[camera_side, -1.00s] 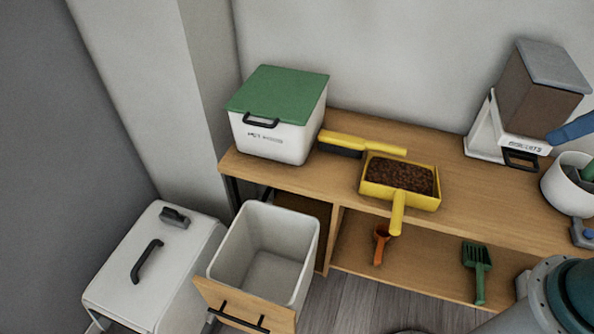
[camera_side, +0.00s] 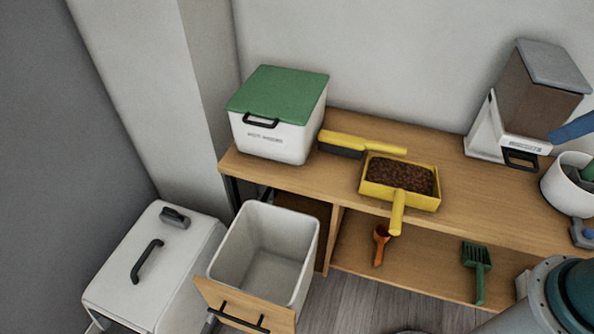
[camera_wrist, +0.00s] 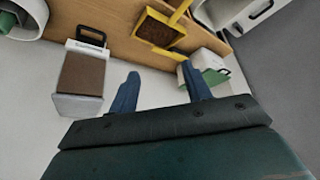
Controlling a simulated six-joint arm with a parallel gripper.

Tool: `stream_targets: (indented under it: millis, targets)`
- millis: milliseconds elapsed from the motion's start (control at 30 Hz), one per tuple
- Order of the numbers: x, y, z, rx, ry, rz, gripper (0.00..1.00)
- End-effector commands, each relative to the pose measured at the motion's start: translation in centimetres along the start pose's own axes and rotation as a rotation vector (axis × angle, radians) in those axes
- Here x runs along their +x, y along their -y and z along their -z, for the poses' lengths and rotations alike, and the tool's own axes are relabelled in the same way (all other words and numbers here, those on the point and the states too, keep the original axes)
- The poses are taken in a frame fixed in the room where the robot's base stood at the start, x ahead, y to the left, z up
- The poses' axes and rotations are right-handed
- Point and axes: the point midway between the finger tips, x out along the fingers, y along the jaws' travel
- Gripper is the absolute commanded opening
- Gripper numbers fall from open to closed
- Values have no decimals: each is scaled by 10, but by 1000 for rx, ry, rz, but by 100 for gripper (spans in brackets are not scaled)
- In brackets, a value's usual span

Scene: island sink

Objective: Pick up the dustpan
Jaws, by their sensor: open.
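The yellow dustpan (camera_side: 435,203) sits on the wooden counter, filled with brown crumbly material. Its yellow handle (camera_side: 398,212) sticks out over the counter's front edge. The dustpan also shows at the top of the wrist view (camera_wrist: 163,39). A yellow-handled brush (camera_side: 365,143) lies just behind it, touching or very near. My gripper (camera_wrist: 163,88) shows in the wrist view with two blue fingers spread wide and nothing between them. It is apart from the dustpan. In the side view only a blue finger part (camera_side: 573,128) shows at the right edge, near the biscuit dispenser.
A white bin with green lid (camera_side: 277,95) stands left on the counter (camera_side: 470,195). A biscuit dispenser (camera_side: 540,85) and white pot (camera_side: 567,190) stand right. An open drawer bin (camera_side: 262,250) is below.

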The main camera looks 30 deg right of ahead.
Motion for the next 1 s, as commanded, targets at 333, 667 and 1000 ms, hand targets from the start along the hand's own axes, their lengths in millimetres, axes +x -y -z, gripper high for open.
stream_targets:
  millis: [333, 667, 1000]
  targets:
    - [12, 3, 15, 44, 52, 13, 49]
    - [47, 8, 47, 162, 172, 43, 49]
    - [97, 10, 74, 302, 305, 75, 49]
